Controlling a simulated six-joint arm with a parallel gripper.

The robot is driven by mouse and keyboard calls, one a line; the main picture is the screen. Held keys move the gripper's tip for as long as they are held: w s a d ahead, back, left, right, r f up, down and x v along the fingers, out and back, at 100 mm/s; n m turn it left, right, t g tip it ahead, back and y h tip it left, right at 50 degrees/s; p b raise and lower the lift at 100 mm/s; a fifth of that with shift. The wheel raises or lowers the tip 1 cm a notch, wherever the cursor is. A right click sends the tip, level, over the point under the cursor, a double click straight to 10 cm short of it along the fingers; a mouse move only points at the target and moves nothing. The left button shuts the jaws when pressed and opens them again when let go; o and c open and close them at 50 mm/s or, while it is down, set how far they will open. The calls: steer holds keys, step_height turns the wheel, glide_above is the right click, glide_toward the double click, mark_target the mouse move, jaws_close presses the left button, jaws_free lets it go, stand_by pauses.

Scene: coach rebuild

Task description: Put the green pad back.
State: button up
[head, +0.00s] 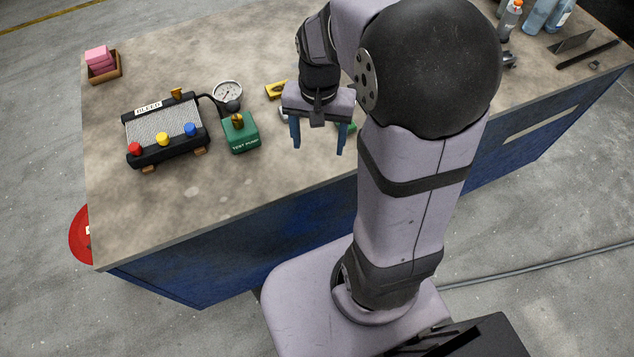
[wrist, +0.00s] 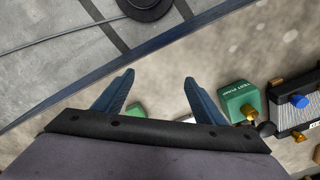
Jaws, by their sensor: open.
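A small green piece, likely the green pad (head: 351,127), shows on the bench just beside my gripper, mostly hidden by my arm. A green piece (wrist: 136,109) also shows in the wrist view, near the left finger and partly covered by the gripper body. My gripper (head: 318,149) points down over the bench with its fingers apart and nothing between them. In the wrist view the open gripper (wrist: 159,78) has bare bench between its fingertips.
A green test pump (head: 241,137) with a gauge (head: 228,93) stands left of my gripper, joined to a bleed panel with coloured knobs (head: 162,121). A yellow piece (head: 275,90) lies behind. Pink blocks (head: 99,57) sit in a wooden tray (head: 105,75). Bottles (head: 538,17) stand far right.

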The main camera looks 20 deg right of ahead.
steer(key=s+a+f+n, duration=0.3)
steer(key=s+a+n, duration=0.1)
steer(key=s+n, duration=0.3)
steer(key=shift+s+a, duration=0.3)
steer(key=shift+s, duration=0.8)
steer(key=shift+f, duration=0.1)
step_height(320, 180, down, 12)
steer(key=b, duration=1.2)
